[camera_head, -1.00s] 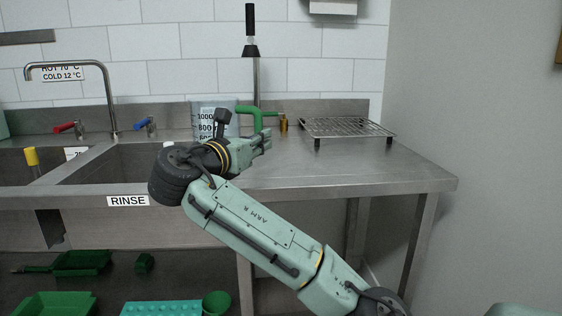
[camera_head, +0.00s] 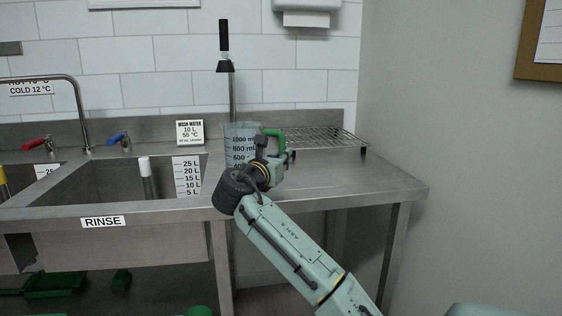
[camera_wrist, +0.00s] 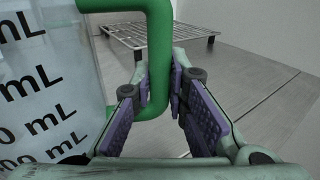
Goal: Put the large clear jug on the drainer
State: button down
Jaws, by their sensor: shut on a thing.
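The large clear jug (camera_head: 240,147) has black mL markings and a green handle (camera_head: 275,136). In the head view it is upright over the steel counter, just left of the drainer; whether its base touches the counter is hidden by my arm. My gripper (camera_head: 280,160) is shut on the handle. In the wrist view the green handle (camera_wrist: 159,60) passes between the purple pads of my gripper (camera_wrist: 165,92), with the jug wall (camera_wrist: 50,85) at left. The drainer, a wire rack on short legs (camera_head: 330,138), stands at the back right of the counter; it also shows in the wrist view (camera_wrist: 160,37).
The rinse sink (camera_head: 100,185) is left of the jug, with a white standpipe (camera_head: 147,180) in it. A spray wand (camera_head: 224,60) on a pole rises behind the jug. The counter (camera_head: 350,185) in front of the drainer is clear. A wall is at right.

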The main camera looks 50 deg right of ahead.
jog(key=shift+f, duration=0.5)
jog(key=shift+f, duration=0.2)
jog(key=c, duration=1.6)
grip_release()
jog(key=shift+r, duration=0.2)
jog(key=shift+s+a+f, duration=0.1)
jog(key=shift+a, duration=0.3)
jog(key=b+v, duration=0.2)
jog(key=v, duration=0.9)
jog(key=shift+a, duration=0.15)
